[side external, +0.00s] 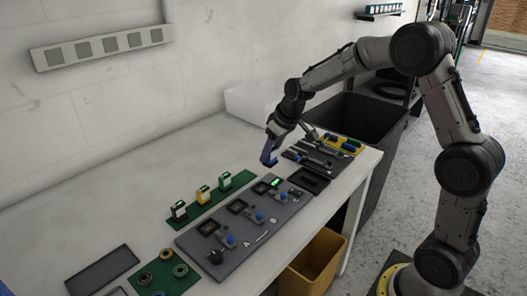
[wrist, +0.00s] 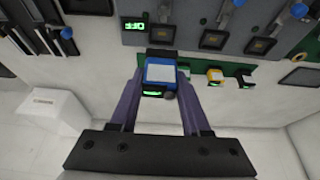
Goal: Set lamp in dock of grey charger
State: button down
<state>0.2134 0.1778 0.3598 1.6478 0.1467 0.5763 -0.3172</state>
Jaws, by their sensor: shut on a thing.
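I cannot tell whether the lamp touches the charger. Other square docks (wrist: 213,40) with blue knobs show beside it. In the side view the lamp is mostly hidden by the fingers.
A black tray (side external: 309,180) and tools (side external: 320,157) lie to the right. Ring parts sit on a green mat (side external: 145,281) at front left. The white bench behind is clear.

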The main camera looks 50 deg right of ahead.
jog(key=shift+s+r+m, duration=0.1)
jog(key=shift+s+m, duration=0.05)
jog(key=shift+m, duration=0.25)
jog(key=shift+d+r+m+h, duration=0.1)
jog(key=shift+d+m+h, duration=0.1)
jog(key=shift+m+h, duration=0.1)
jog(key=shift+w+m, duration=0.3)
jog(key=shift+m, duration=0.1)
jog(key=shift+w+a+f+n, duration=0.45)
jog(key=shift+a+f, duration=1.2)
jog(key=shift+a, duration=2.1)
jog(key=shift+w+a+f+n, duration=0.45)
jog(key=shift+a+f, duration=1.25)
jog(key=shift+a, duration=2.05)
jog(key=shift+w+a+f+n, duration=0.2)
jog(key=shift+w+a+f, duration=0.45)
jog(key=shift+a+f, duration=2.05)
jog(key=shift+a+r, duration=0.1)
jog(key=shift+a, duration=0.95)
jog(key=shift+c, duration=1.4)
grip_release()
